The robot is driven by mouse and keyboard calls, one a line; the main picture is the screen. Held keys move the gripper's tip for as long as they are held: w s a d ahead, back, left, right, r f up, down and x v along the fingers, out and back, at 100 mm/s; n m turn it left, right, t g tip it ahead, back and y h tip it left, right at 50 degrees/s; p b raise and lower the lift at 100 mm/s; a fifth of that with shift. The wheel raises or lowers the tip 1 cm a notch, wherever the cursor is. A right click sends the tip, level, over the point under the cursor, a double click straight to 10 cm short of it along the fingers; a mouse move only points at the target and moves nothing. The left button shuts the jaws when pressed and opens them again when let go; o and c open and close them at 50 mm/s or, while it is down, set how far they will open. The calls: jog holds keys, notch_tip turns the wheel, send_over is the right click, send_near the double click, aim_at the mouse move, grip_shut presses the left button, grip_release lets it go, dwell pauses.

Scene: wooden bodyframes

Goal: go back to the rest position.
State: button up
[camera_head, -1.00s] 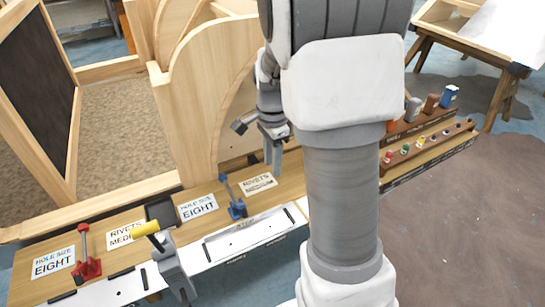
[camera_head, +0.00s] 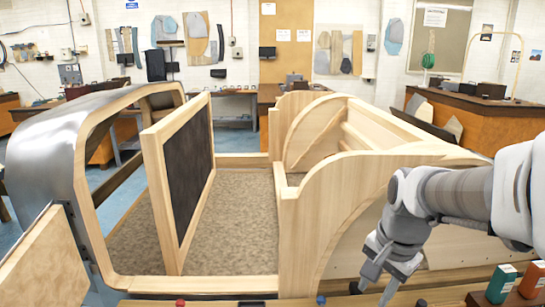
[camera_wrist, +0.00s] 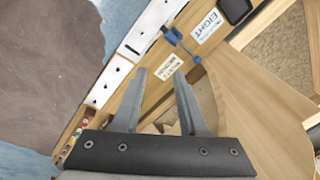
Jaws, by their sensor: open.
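My gripper (camera_head: 378,283) shows at the lower right of the head view, pointing down in front of the curved wooden side panel of the bodyframe (camera_head: 330,215). In the wrist view my gripper (camera_wrist: 160,95) has its two grey fingers spread apart with nothing between them. Below the fingers lies the wooden bench (camera_wrist: 145,75) with a white rail, and a blue-handled tool (camera_wrist: 175,38) lies ahead of the fingertips. My arm enters the head view from the right edge.
A dark panel in a wooden frame (camera_head: 180,175) stands inside the bodyframe. Green and orange boxes (camera_head: 501,283) sit at the lower right, near my arm. Workbenches (camera_head: 480,120) stand along the back wall. Printed labels (camera_wrist: 207,25) lie on the bench.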

jog(key=s+a+r+n+t+p, duration=0.3)
jog(key=s+a+r+n, duration=0.2)
jog(key=s+r+n, duration=0.4)
jog(key=shift+s+n, duration=0.7)
jog(key=shift+s, duration=0.55)
jog(key=shift+a, duration=0.2)
